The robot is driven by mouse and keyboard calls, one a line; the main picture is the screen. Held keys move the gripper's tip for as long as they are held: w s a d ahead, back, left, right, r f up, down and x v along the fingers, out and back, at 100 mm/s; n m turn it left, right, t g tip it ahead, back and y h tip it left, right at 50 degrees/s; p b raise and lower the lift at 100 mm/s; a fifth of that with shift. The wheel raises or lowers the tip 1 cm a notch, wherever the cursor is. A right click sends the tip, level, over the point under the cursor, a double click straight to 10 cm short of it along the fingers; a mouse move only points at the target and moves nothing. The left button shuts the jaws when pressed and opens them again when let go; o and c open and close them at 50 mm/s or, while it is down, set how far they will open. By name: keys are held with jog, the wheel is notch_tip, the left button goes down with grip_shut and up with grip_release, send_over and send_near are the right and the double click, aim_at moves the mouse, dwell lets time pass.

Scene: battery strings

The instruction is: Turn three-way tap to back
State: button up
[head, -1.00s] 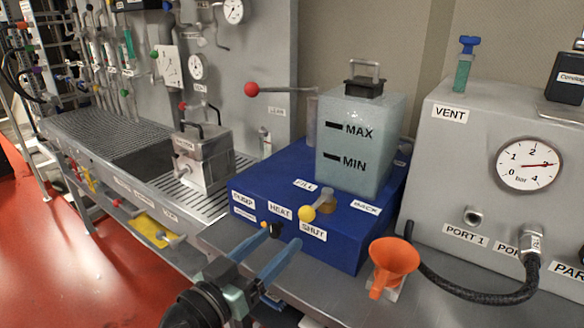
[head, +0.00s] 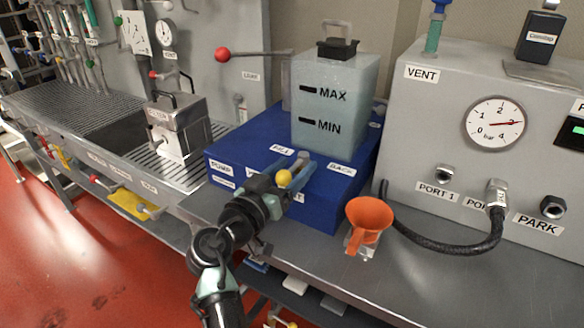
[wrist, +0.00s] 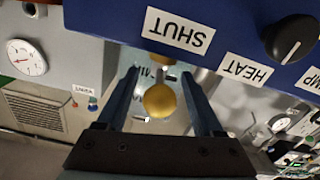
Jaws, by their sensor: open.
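The three-way tap's yellow ball knob (head: 284,178) is at the front edge of the blue box (head: 340,207), on the side of the SHUT label. The FILL (head: 282,150) and BACK (head: 342,169) labels lie on the box top. My gripper (head: 281,172) is open, with one finger on each side of the knob. The wrist view shows the yellow knob (wrist: 160,100) between the blue fingers (wrist: 160,80), with visible gaps on both sides. The SHUT label (wrist: 180,31) appears upside down there. The gripper hides much of the tap's lever in the head view.
A translucent tank (head: 335,105) marked MAX and MIN stands on the box behind the tap. An orange funnel (head: 369,220) stands right of the box. A black hose (head: 440,247) runs to the grey gauge panel (head: 425,130). The bench front at right is clear.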

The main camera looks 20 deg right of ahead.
grip_shut()
dwell(0.3)
dwell(1.1)
